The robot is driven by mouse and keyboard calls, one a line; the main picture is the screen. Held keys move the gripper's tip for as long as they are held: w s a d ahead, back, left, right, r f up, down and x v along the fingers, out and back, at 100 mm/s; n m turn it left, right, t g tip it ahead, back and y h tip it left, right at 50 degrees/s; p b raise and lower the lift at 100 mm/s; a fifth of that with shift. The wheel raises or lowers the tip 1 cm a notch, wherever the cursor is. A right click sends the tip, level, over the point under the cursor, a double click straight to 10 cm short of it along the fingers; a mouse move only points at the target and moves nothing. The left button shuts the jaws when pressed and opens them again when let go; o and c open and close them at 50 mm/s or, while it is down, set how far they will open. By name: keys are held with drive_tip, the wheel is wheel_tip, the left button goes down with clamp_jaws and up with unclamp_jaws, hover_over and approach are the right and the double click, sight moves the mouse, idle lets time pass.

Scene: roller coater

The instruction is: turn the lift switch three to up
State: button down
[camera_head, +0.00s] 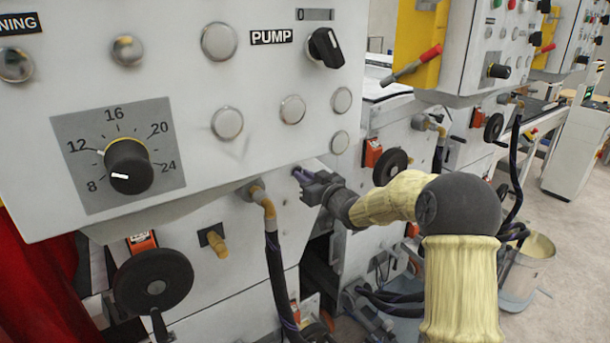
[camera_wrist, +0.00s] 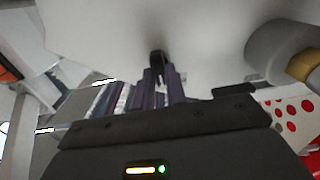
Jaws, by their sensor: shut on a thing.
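My gripper (camera_head: 301,176) reaches the machine's front below the large grey control panel (camera_head: 190,60). In the wrist view my gripper (camera_wrist: 161,80) has its purple-grey fingers close together on a small black switch knob (camera_wrist: 157,57) that stands out from a pale panel face. Most of the knob is hidden between the fingers. In the head view the knob is hidden behind the fingers and the panel's lower edge. I cannot read a label or the knob's turn position, so I cannot tell which lift switch it is.
A cable connector (camera_head: 262,200) sticks out just left of my gripper, with a dark hose hanging down. A black handwheel (camera_head: 152,285) is at lower left and another handwheel (camera_head: 390,166) is right of my gripper. A bucket (camera_head: 528,265) stands on the floor at right.

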drive_tip(key=m+p, duration=0.2)
drive_tip(key=m, duration=0.4)
drive_tip(key=shift+d, duration=0.1)
drive_tip(key=shift+w, duration=0.1)
idle(0.4)
drive_tip(key=c, duration=1.4)
unclamp_jaws()
drive_tip(key=shift+c, duration=0.2)
drive_tip(key=b+v, duration=0.4)
drive_tip(key=v, duration=1.3)
drive_tip(key=shift+d+b, duration=0.2)
drive_tip(key=shift+b, duration=0.2)
drive_tip(key=shift+f, duration=0.1)
